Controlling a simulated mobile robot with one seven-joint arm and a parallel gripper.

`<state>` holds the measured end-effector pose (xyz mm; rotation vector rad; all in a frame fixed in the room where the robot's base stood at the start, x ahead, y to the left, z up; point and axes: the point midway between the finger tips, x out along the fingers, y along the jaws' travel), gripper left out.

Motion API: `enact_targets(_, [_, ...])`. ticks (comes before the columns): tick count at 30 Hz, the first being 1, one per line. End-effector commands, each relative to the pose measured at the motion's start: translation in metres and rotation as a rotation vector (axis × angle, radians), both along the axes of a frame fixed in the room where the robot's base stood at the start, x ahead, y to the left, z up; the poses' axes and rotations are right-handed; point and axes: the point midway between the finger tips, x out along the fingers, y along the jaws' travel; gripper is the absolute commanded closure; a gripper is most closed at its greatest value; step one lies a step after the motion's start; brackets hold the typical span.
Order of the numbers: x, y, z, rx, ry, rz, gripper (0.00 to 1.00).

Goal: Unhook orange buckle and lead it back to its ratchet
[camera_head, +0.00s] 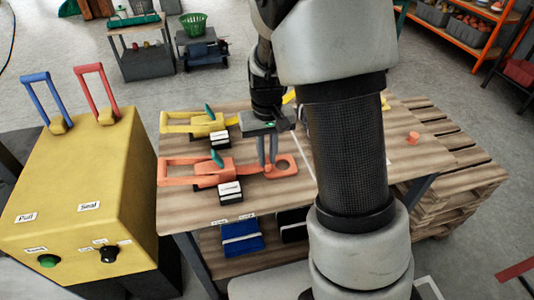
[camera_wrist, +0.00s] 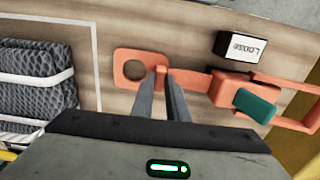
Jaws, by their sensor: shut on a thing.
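The orange buckle (camera_head: 283,166) is a flat orange tab with a round hole, lying low over the wooden table; it also shows in the wrist view (camera_wrist: 129,66). An orange strap joins it to the orange ratchet (camera_head: 205,173), which has a teal lever and shows at the right in the wrist view (camera_wrist: 228,88). My gripper (camera_head: 267,168) points down, its fingers shut on a raised part of the buckle beside the hole, as the wrist view also shows (camera_wrist: 162,80). Whether the buckle touches the table is hard to tell.
A yellow ratchet (camera_head: 200,123) lies behind the orange one. A "Loose" label block (camera_wrist: 241,46) stands beside the orange ratchet. A bundled grey net (camera_wrist: 35,85) with white straps lies at left in the wrist view. A yellow machine (camera_head: 80,200) stands left of the table.

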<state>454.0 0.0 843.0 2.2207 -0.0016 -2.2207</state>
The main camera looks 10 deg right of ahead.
Motion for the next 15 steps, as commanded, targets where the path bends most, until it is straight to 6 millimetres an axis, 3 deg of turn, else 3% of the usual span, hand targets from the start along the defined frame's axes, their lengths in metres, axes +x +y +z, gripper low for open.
enact_targets(7, [0.0001,0.0000,0.0000,0.000,0.000,0.000,1.00])
enact_targets(8, [0.0001,0.0000,0.0000,0.000,0.000,0.000,0.81])
enact_targets(11, [0.0001,0.0000,0.0000,0.000,0.000,0.000,0.65])
enact_targets(15, [0.0001,0.0000,0.0000,0.000,0.000,0.000,0.65])
